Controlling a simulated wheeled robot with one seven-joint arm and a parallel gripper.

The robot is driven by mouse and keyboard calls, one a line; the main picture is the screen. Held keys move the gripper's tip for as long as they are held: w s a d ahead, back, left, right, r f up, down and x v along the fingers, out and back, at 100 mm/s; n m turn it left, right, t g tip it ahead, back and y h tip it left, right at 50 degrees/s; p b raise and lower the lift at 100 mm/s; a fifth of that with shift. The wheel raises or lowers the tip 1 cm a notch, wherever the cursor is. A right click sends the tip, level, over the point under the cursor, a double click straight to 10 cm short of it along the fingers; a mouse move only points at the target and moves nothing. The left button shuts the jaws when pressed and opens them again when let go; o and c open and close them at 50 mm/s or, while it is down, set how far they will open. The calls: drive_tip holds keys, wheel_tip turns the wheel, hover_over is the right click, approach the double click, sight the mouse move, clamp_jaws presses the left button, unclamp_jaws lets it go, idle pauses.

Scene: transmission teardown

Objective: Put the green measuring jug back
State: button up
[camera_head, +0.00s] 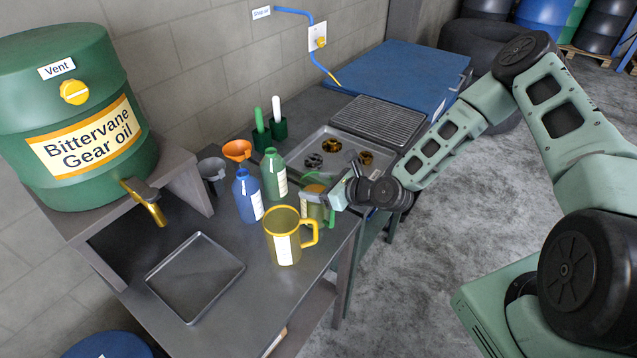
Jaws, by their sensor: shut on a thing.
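The green measuring jug (312,207) is at the right edge of the bench, just behind and right of a yellow jug. It looks upright, with a pale label on its side. My gripper (328,199) reaches in from the right and is shut on the green jug. The gripper's fingers and the yellow jug hide part of it. I cannot tell whether its base touches the bench. The yellow jug (283,240) stands upright on the bench, its handle to the right.
A blue bottle (247,197) and a green bottle (273,175) stand left of the green jug. An orange funnel (237,150) and a grey container (213,173) are farther back. A shallow tray (238,268) lies front left. A parts tray (318,143) holds gears behind my gripper.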

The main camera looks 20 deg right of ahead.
drive_tip(key=shift+f, duration=0.15)
drive_tip(key=o, duration=2)
